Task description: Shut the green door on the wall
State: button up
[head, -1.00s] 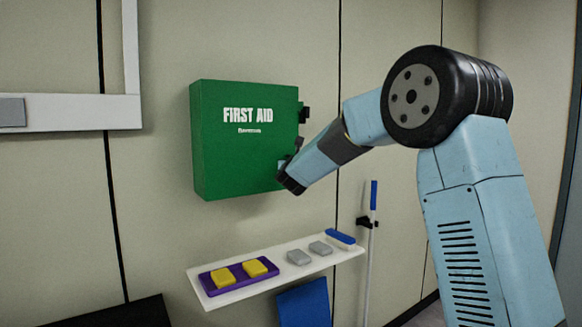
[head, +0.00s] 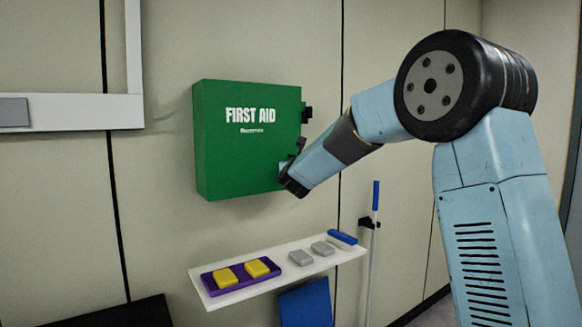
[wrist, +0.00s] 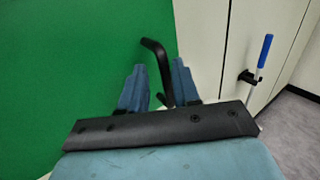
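The green first aid door (head: 245,150) is the front of a green box on the wall. It looks flush with the box or nearly so; I cannot tell whether a small gap remains. My gripper (head: 284,178) is at the door's lower right edge in the head view. In the wrist view, the green surface (wrist: 60,70) fills the left side, and a bent black handle (wrist: 156,58) stands between the two blue fingers of my gripper (wrist: 160,82). The fingers are apart, with the handle nearer the right one. Contact with the door is hard to tell.
A white shelf (head: 225,297) below the box bears a purple tray (head: 214,290) with yellow blocks, grey blocks (head: 301,258) and a blue item (head: 342,237). A blue-topped pole (head: 375,197) stands to the right.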

jog(key=s, duration=1.1)
jog(key=shift+d, duration=0.35)
jog(key=shift+f, duration=0.1)
